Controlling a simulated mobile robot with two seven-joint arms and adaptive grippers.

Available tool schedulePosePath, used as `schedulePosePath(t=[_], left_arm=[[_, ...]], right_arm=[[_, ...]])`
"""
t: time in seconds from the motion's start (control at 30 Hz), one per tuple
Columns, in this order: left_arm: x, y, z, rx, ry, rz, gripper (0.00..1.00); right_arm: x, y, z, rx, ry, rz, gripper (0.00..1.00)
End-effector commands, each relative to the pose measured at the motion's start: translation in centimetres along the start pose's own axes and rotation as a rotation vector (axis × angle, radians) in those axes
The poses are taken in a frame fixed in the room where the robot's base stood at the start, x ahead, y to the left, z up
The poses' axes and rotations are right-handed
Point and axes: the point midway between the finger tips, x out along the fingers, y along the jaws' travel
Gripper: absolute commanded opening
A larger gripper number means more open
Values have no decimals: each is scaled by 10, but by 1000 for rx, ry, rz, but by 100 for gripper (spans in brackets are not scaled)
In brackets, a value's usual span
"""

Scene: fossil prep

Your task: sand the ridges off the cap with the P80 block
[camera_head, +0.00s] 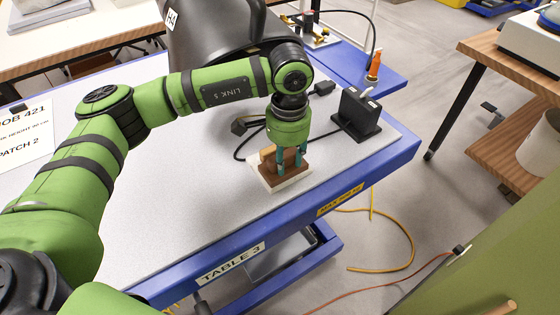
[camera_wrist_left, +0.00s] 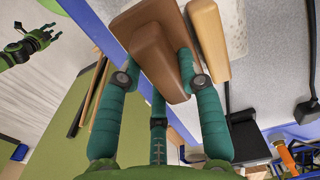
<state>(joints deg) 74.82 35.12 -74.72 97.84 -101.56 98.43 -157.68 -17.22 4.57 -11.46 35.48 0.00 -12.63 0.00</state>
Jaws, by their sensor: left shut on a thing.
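My left gripper (camera_head: 287,163) points down over the grey table top near its front edge. Its teal fingers are shut on a brown block (camera_wrist_left: 153,48), which also shows between the fingers in the head view (camera_head: 284,176). A pale, off-white piece (camera_head: 291,184) shows low around the brown block; I cannot tell whether it is the cap or whether the block touches it. A tan block (camera_wrist_left: 208,42) stands close beside the brown one. No ridges or P80 mark can be made out. My right gripper (camera_wrist_left: 43,38) appears in the left wrist view, apart from the table, fingers spread and empty.
The table (camera_head: 200,195) has a blue edge marked TABLE 3. A black stand (camera_head: 357,115) and black cables lie behind and right of the gripper. A large dark grey hood (camera_head: 215,40) rises behind my arm.

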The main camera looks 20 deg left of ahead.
Motion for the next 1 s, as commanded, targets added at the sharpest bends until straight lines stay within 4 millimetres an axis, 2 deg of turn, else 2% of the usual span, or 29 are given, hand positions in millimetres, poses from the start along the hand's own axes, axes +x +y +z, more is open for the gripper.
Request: schedulePosePath(t=[0.5,1.0], left_arm=[[2,0,-36,1,1,0,0],[2,0,-35,0,-1,1,0]], right_arm=[[17,0,2,0,0,0,40],[18,0,1,0,1,0,40]])
